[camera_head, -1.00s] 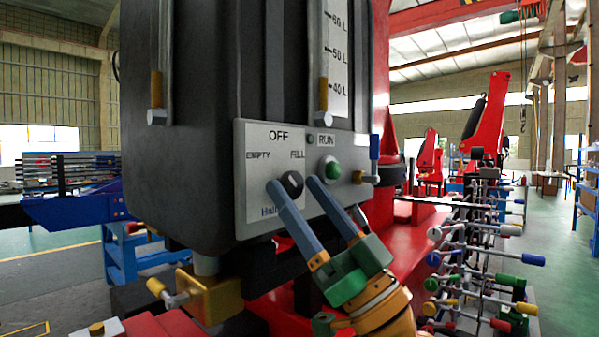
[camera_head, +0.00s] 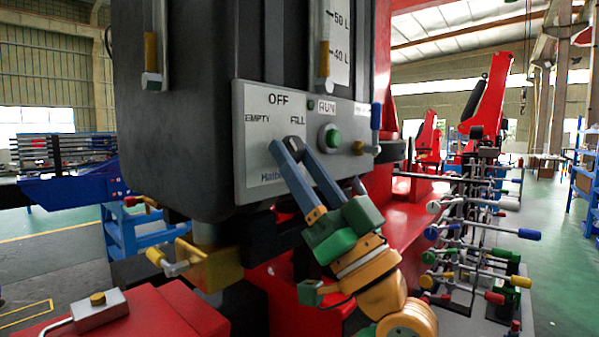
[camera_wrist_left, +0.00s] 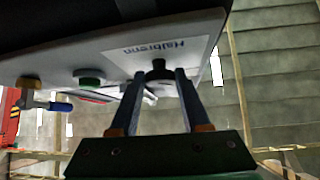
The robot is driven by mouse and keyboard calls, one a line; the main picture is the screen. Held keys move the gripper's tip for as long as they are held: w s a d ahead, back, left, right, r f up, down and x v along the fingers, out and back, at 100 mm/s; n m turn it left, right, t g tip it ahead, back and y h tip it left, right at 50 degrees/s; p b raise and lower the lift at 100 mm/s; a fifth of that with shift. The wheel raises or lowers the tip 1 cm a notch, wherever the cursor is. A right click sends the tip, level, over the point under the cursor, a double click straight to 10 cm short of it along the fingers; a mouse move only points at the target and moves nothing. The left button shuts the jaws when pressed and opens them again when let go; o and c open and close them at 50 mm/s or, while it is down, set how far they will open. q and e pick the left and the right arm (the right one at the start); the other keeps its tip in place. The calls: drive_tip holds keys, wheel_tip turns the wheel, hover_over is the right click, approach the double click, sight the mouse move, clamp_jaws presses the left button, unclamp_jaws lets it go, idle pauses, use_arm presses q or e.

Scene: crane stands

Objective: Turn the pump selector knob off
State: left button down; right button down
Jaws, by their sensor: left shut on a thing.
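The pump selector knob (camera_head: 294,141) is a small dark knob on a light grey panel (camera_head: 262,162) on a black tank. OFF is printed above it, EMPTY to its upper left and FILL just above it. My left gripper (camera_head: 292,148) reaches up from below, its two blue-grey fingers shut on the knob. The fingers mostly hide the knob, and I cannot tell its pointer direction. In the left wrist view the dark knob (camera_wrist_left: 159,70) shows between the fingertips, under the panel. My right gripper is not in view.
A green button (camera_head: 332,137) sits right of the knob, with a blue-handled lever (camera_head: 376,122) farther right. A yellow valve fitting (camera_head: 205,264) is below the tank. A rack of several coloured-handled levers (camera_head: 480,235) stands at the right. Green floor at the far right is open.

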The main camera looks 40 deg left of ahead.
use_arm(q)
drive_tip(key=m+t+h, duration=0.1)
drive_tip(key=m+t, duration=0.2)
drive_tip(key=m+t+h+b, duration=0.1)
drive_tip(key=m+t+h, duration=0.1)
drive_tip(key=m, duration=0.2)
drive_tip(key=m+t+h, duration=0.2)
drive_tip(key=m+t, duration=0.1)
drive_tip(key=m, duration=0.1)
drive_tip(key=shift+s+r+t+b, duration=0.2)
drive_tip(key=shift+s+t+b, duration=0.1)
drive_tip(key=shift+b, duration=0.05)
drive_tip(key=shift+s+r+m+t+h+p, duration=0.1)
drive_tip(key=shift+m+t+h+p, duration=0.45)
drive_tip(key=shift+m+h, duration=1.05)
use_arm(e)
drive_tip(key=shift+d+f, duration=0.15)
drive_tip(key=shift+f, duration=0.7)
use_arm(q)
drive_tip(key=shift+m+t, duration=0.25)
drive_tip(key=shift+m, duration=0.25)
drive_tip(key=shift+c, duration=1.9)
unclamp_jaws()
